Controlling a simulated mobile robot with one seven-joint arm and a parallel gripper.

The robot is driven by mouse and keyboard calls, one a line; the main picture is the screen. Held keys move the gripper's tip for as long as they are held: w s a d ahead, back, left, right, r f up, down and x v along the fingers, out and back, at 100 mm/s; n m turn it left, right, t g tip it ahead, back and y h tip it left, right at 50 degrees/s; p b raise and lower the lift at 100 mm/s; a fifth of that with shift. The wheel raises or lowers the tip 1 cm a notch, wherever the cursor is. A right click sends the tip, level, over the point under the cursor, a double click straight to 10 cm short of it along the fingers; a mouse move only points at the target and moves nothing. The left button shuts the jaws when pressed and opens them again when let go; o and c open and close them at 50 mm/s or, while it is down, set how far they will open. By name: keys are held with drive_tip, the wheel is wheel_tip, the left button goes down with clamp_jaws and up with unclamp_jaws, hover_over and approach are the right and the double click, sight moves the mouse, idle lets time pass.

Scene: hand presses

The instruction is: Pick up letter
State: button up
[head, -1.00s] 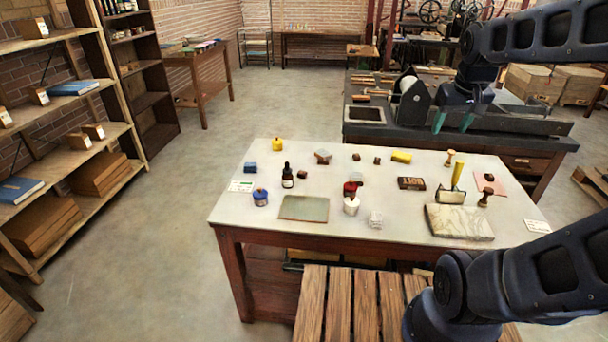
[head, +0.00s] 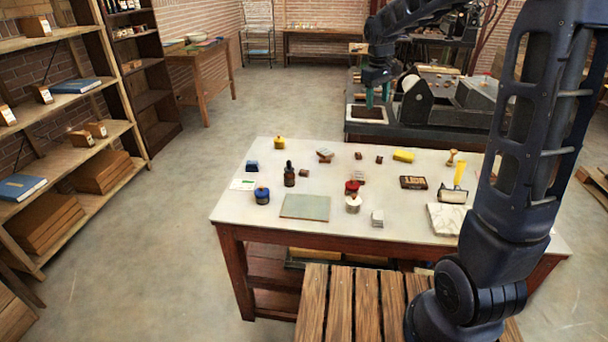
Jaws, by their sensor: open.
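My gripper (head: 378,96) is open and empty, with its teal fingertips pointing down beyond the table's far edge, near the dark press bench. Several small blocks lie on the pale tabletop. A dark block with letter-like marks (head: 413,183) lies right of centre. A small grey block (head: 377,218) sits near the front edge. Small brown blocks (head: 358,156), (head: 379,159), (head: 304,173) and a larger brown-grey block (head: 325,155) lie toward the back and left. I cannot tell which one is the letter. My gripper is apart from all of them.
The table (head: 240,211) also holds a dark bottle (head: 289,176), a blue jar (head: 262,196), a white jar (head: 353,204), a yellow-handled roller (head: 457,182) and a stone slab (head: 447,217). My arm hides the table's right part. The press bench (head: 400,133) stands behind.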

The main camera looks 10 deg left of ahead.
drive_tip(key=w+a+f+n, duration=0.2)
drive_tip(key=w+a+f, duration=0.3)
drive_tip(key=a, duration=0.2)
drive_tip(key=n+g+h, duration=0.2)
drive_tip(key=n, duration=0.3)
hover_over(304, 171)
drive_tip(key=w+a, duration=0.1)
drive_tip(key=a, duration=0.2)
wheel_tip(304, 171, down, 23)
drive_tip(key=shift+x, duration=5.25)
drive_tip(key=c, duration=1)
